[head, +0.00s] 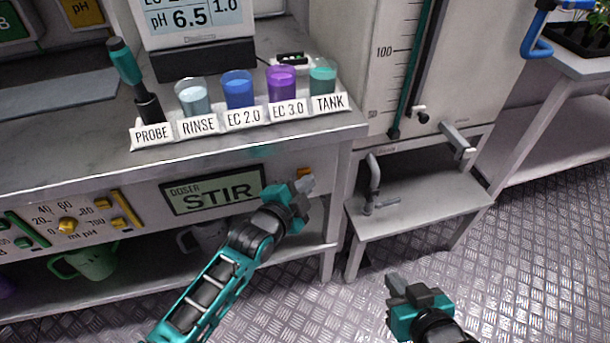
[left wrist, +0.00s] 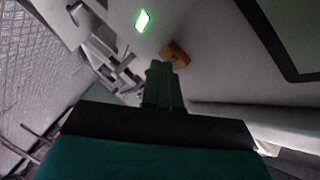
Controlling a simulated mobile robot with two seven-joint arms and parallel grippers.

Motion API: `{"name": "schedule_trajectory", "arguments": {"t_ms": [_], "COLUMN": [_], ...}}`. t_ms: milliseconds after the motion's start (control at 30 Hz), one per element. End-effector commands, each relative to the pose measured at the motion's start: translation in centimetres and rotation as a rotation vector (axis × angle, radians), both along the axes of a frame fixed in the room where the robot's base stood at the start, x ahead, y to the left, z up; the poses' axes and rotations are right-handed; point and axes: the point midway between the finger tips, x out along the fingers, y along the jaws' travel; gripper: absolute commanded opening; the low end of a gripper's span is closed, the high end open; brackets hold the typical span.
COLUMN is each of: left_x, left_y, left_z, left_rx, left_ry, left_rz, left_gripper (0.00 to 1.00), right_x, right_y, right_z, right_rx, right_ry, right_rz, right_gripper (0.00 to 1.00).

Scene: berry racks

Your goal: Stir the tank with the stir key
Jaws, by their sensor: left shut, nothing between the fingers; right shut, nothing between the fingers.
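The orange stir key (head: 306,172) sits on the front panel of the bench, right of the display (head: 212,190) reading "DOSER STIR". My left gripper (head: 304,184) is shut and empty, its fingertips at the key and partly covering it. In the left wrist view the orange key (left wrist: 176,54) is just beyond the shut fingertips (left wrist: 160,68); I cannot tell whether they touch. The tall white tank (head: 372,45) with a level scale stands to the right. My right gripper (head: 394,282) is shut and empty above the floor.
Labelled cups, among them the TANK cup (head: 322,77), and a teal probe (head: 124,62) stand on the bench top. A small stand (head: 420,210) with a tap is below the tank. A green light (left wrist: 143,20) glows in the left wrist view.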

Motion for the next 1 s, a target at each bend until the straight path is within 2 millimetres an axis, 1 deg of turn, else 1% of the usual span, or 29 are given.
{"name": "schedule_trajectory", "arguments": {"t_ms": [367,700,1000], "left_x": [0.0,-1.5,-1.6], "left_y": [0.0,-0.4,-0.5], "left_z": [0.0,0.2,0.0], "left_rx": [0.0,0.0,0.001], "left_ry": [0.0,0.0,-0.001], "left_rz": [0.001,0.001,0.0], "left_gripper": [0.0,0.0,0.0], "right_x": [-0.3,-0.6,-0.4], "right_y": [-0.2,-0.3,-0.1], "right_z": [-0.1,0.8,0.9], "right_rx": [-0.007,-0.01,-0.003], "right_ry": [0.006,0.013,0.008], "right_rz": [0.005,0.007,0.002], "right_gripper": [0.0,0.0,0.0]}}
